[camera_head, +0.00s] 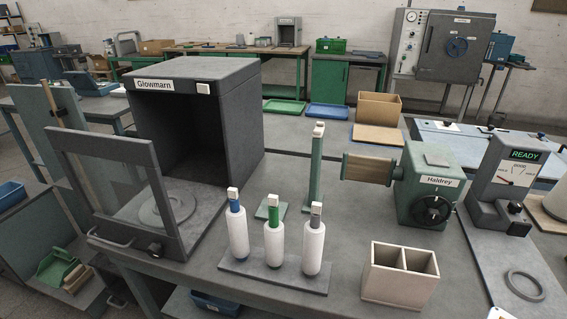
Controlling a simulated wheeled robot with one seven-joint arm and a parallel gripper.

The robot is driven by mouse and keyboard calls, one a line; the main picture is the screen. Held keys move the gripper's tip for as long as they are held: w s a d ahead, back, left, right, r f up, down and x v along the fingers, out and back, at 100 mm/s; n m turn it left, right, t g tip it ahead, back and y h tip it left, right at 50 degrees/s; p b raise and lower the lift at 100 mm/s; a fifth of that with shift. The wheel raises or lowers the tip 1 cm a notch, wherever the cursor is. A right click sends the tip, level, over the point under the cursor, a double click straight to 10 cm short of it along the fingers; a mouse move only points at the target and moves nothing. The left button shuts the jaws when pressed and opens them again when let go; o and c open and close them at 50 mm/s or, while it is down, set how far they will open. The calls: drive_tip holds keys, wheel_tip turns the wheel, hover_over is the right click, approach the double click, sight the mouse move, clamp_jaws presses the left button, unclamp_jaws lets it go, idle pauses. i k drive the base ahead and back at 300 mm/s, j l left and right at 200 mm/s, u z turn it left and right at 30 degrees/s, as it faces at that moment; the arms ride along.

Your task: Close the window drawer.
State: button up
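The window drawer is part of the dark grey Glowmarn cabinet (225,100), which stands at the left of the workbench. The drawer is pulled out toward the front left. Its front is an upright grey frame (100,145) with a clear pane, apart from the cabinet's open mouth. A handle (108,240) shows low on this front. The cabinet's inside is dark. My gripper is not in view.
Three white spindles with coloured tops stand on a grey base (273,277) right of the drawer. A two-compartment box (400,276), a green Haldrey winder (430,185) and a grey READY meter (500,180) stand farther right. A green box with a brush (58,270) sits below left.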

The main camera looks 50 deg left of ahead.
sight(180, 241)
drive_tip(key=u, duration=3.1)
